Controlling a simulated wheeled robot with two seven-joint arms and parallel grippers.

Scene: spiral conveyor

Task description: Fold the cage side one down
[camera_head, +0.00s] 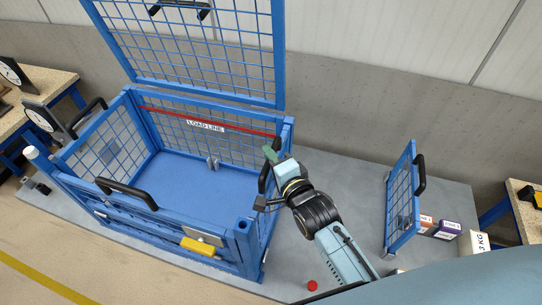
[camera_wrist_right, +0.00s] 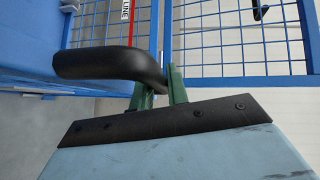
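The blue cage (camera_head: 130,103) stands with a flat blue floor (camera_head: 200,180) and mesh walls. Its right side carries a black handle (camera_head: 263,178), which also shows large in the right wrist view (camera_wrist_right: 110,64). My right gripper (camera_head: 270,156) is at that handle. In the wrist view its green fingers (camera_wrist_right: 160,88) are close together, with the bent end of the handle between them. The right side is largely hidden by my gripper and its post, and looks upright. The front side has a black handle (camera_head: 126,192) and a yellow piece (camera_head: 201,247). My left gripper is not in view.
A mesh panel (camera_head: 270,60) rises behind the cage. A separate blue mesh panel (camera_head: 402,200) with a black handle stands on the grey platform at right, beside small boxes (camera_head: 447,230). A red knob (camera_head: 312,286) lies near the platform's front. Workbenches stand at both sides.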

